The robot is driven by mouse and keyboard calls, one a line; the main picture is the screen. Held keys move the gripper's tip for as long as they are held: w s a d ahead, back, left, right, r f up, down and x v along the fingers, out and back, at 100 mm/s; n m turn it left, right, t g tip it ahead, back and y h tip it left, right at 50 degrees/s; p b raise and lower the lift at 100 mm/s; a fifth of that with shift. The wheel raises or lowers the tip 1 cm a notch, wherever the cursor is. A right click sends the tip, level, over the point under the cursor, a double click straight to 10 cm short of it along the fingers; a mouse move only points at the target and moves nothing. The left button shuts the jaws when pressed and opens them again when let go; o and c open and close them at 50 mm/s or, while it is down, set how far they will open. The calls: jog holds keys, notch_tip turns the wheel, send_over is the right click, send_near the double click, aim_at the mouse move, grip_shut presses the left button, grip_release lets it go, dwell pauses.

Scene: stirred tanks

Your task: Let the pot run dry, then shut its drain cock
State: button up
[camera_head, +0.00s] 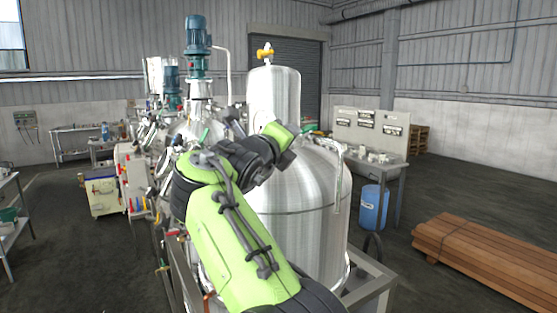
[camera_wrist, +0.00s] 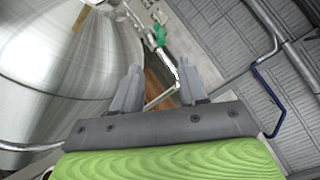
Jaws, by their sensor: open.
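A large steel tank (camera_head: 305,230) with a domed top stands right behind my arm in the head view. Its curved wall also fills the left of the wrist view (camera_wrist: 70,70). I cannot tell whether this tank is the pot. My gripper's two fingers (camera_wrist: 158,70) are apart and empty in the wrist view, beside the tank wall. A small green-handled fitting (camera_wrist: 160,36) shows beyond the fingertips. In the head view my arm hides part of the tank and the pipework. I cannot pick out the drain cock or see any liquid.
A smaller steel vessel (camera_head: 274,95) with a yellow valve (camera_head: 265,53) rises behind the tank. A blue motor (camera_head: 196,38) tops another vessel. At right are a bench (camera_head: 393,171), a blue drum (camera_head: 373,208) and stacked timber (camera_head: 480,255). Open floor lies between timber and tank frame.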

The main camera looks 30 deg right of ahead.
jog(key=v, duration=0.5)
